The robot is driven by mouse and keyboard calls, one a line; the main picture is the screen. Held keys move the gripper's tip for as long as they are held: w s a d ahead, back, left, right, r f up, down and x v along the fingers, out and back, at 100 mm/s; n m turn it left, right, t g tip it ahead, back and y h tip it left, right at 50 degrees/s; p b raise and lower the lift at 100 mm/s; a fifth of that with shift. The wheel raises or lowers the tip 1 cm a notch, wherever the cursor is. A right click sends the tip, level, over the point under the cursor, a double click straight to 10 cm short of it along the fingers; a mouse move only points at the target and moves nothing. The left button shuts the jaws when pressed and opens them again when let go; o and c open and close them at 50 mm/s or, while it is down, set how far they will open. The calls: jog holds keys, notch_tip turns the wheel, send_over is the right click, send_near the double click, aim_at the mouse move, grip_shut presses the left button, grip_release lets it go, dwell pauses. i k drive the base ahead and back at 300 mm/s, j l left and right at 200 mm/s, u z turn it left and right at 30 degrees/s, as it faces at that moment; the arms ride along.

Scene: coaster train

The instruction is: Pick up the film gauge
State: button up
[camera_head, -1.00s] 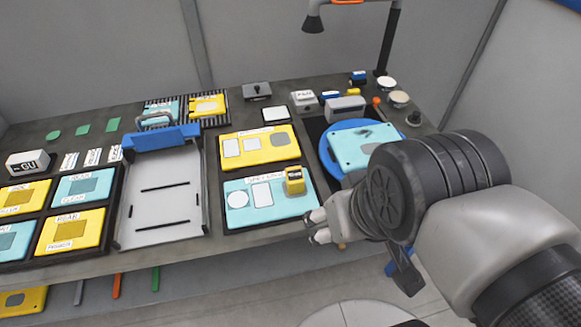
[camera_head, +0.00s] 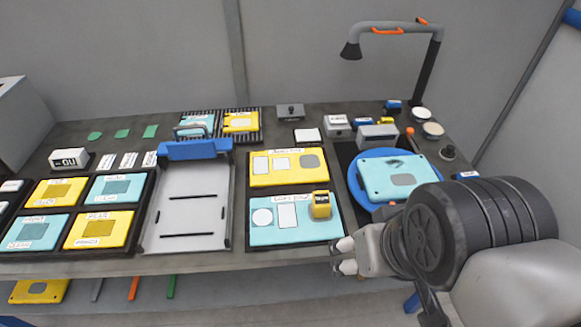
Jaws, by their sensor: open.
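A small yellow device with a pale window (camera_head: 320,204), which I take to be the film gauge, sits on the right part of a light-blue plate (camera_head: 262,237) in a dark tray near the bench's front edge. I cannot read any label on it. My gripper (camera_head: 345,256) is at the front edge of the bench, below and slightly right of the yellow device in the picture. Its two fingers point left and are apart, with nothing seen between them. The device is in full view, clear of my gripper.
A yellow plate (camera_head: 275,179) lies behind the light-blue one. On the right, another light-blue plate (camera_head: 392,170) rests on a blue round base (camera_head: 357,192), partly behind my arm. A grey tray with a blue bar (camera_head: 190,215) lies left. A lamp (camera_head: 352,50) stands at back right.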

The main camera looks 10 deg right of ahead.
aim_at(321, 205)
jog(key=i+j, duration=0.2)
jog(key=j, duration=0.2)
jog(key=i+j+z, duration=0.1)
jog(key=i+j, duration=0.15)
jog(key=j, duration=0.15)
jog(key=i+j, duration=0.2)
jog(key=j, duration=0.2)
jog(key=z, duration=0.05)
